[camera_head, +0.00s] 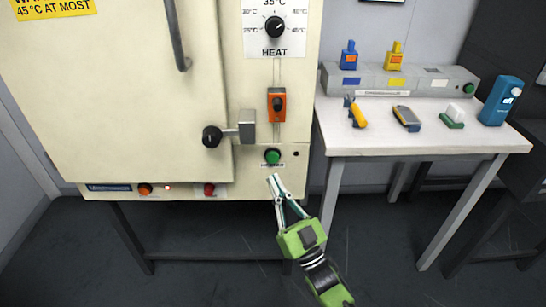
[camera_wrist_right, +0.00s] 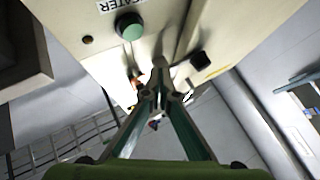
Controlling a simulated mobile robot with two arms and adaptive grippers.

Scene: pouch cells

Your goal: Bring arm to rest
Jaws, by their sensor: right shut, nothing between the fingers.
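My right gripper (camera_head: 273,180) is shut and empty, just below the green button (camera_head: 272,157) on the cream heating cabinet (camera_head: 110,100). In the right wrist view the fingertips (camera_wrist_right: 160,65) meet with nothing between them, and the green button (camera_wrist_right: 129,27) shows beyond them, apart from the tips. My green right arm reaches up from the bottom of the head view. My left gripper is in neither view.
The cabinet carries a heat dial (camera_head: 275,27), an orange switch (camera_head: 277,105) and a door latch (camera_head: 228,133). To the right, a white table (camera_head: 430,140) holds a grey rack (camera_head: 375,82), a blue device (camera_head: 501,101) and small tools. The floor below is open.

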